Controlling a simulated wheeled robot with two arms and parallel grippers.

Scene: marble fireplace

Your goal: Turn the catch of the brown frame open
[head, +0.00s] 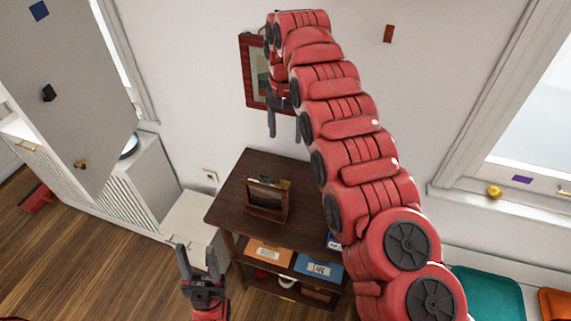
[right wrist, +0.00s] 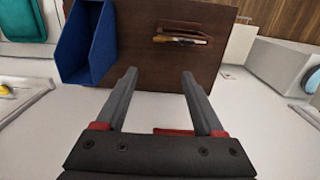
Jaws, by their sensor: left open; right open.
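The brown frame (head: 265,201) stands tilted on the dark wooden table; in the right wrist view it is a small brown shape (right wrist: 181,28) beyond my fingers. A small dark fitting shows at its top edge, but I cannot tell the catch or its position. My right gripper (head: 285,135) is open and empty, pointing down above and behind the table, near the wall; its fingers (right wrist: 160,74) also show apart in the wrist view. My left gripper (head: 196,250) is open and empty, pointing up at the lower left, apart from the table.
The dark table (head: 236,185) has orange and blue labelled boxes on its shelf. A red-edged picture (head: 249,72) hangs on the wall, partly hidden by my right arm. A grey door panel (head: 60,90) is at the left.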

